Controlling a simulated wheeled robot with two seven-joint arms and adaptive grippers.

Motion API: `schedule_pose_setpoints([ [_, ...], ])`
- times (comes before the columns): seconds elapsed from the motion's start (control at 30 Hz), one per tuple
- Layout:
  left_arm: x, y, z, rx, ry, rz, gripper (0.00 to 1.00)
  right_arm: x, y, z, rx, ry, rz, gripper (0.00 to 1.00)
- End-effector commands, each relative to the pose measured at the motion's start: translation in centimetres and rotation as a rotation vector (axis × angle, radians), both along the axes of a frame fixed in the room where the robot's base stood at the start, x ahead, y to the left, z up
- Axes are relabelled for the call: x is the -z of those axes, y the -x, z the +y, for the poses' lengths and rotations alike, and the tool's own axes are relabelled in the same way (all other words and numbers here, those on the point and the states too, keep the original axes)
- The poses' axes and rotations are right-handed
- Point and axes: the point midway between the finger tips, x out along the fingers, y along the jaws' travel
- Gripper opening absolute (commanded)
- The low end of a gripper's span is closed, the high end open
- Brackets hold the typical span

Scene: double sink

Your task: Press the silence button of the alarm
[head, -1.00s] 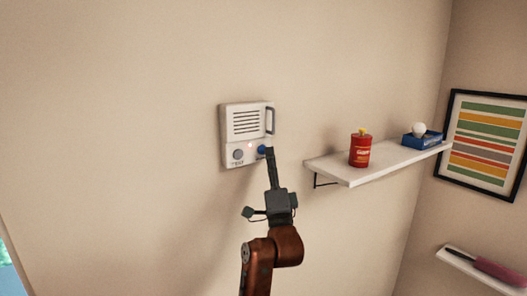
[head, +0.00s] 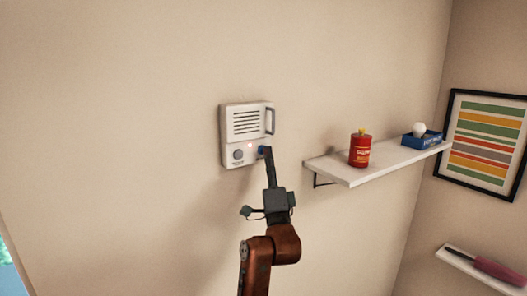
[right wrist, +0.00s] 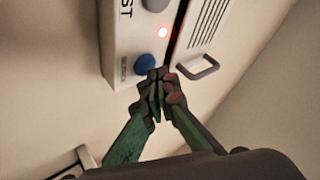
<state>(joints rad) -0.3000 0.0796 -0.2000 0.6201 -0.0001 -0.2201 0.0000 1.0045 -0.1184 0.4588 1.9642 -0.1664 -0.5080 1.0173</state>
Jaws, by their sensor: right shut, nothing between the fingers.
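The alarm (head: 247,118) is a white wall box with a slotted speaker and a handle at its right side. Its blue button (head: 261,149) is at the lower right; in the right wrist view the blue button (right wrist: 145,65) is round, with a small label beside it too small to read. My right gripper (head: 266,152) is shut and empty, its tips right at the blue button and partly covering it in the head view. In the right wrist view the fingertips (right wrist: 158,78) are close beside the button; I cannot tell whether they touch. My left gripper is out of view.
A white shelf (head: 340,176) to the right holds a red can (head: 360,150) and a blue box (head: 422,139). The wall left of the alarm is bare.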

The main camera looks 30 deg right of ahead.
Motion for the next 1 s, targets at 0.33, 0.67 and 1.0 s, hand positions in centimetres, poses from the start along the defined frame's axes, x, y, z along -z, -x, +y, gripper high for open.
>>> schedule_pose_setpoints([
  [0.33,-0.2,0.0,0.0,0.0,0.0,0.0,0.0,0.0,-0.4,0.0,0.0,0.0,0.0,0.0],
  [0.67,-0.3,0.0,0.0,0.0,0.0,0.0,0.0,0.0,-0.8,0.1,0.0,0.0,0.0,0.0],
  [1.0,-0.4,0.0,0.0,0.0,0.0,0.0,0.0,0.0,-1.1,0.1,-0.001,0.0,0.001,0.0],
])
